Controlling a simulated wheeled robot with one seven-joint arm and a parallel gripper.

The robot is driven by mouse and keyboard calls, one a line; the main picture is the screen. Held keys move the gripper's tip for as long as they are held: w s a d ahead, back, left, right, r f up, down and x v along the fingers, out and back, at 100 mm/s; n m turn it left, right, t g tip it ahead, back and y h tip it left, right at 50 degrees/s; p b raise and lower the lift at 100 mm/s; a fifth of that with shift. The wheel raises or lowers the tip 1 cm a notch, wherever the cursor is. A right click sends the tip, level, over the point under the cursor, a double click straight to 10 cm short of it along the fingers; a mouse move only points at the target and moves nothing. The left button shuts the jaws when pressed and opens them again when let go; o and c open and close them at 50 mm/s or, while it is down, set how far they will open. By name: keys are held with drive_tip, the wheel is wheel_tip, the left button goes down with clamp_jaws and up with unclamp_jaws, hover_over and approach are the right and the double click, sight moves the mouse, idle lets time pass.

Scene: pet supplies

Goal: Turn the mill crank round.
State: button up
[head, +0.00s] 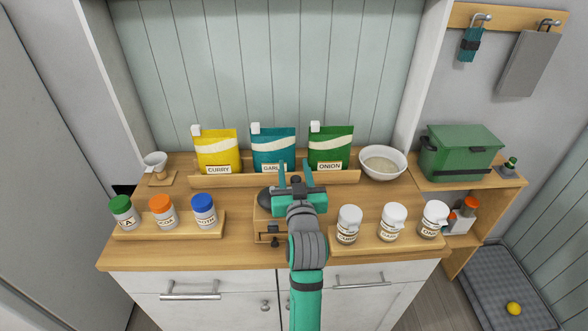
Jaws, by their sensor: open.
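The mill (264,213) is a small wooden box with a dark rounded top, standing in the middle of the counter. My teal arm and gripper cover its right side. My gripper (296,172) is open, with its two teal fingers pointing away over the right side of the mill. A small dark piece shows between the fingers; I cannot tell whether it is the crank's knob or part of my gripper. The rest of the crank is hidden. I cannot tell whether the fingers touch anything.
Yellow (217,152), teal (272,150) and green (331,148) packets stand behind the mill, beside a white bowl (382,163). Jars with coloured lids stand on a left board (170,227), white-lidded jars on a right board (385,244). Bare counter lies left of the mill.

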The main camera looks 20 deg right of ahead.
drive_tip(key=shift+c, duration=0.2)
drive_tip(key=shift+d, duration=0.1)
clamp_jaws()
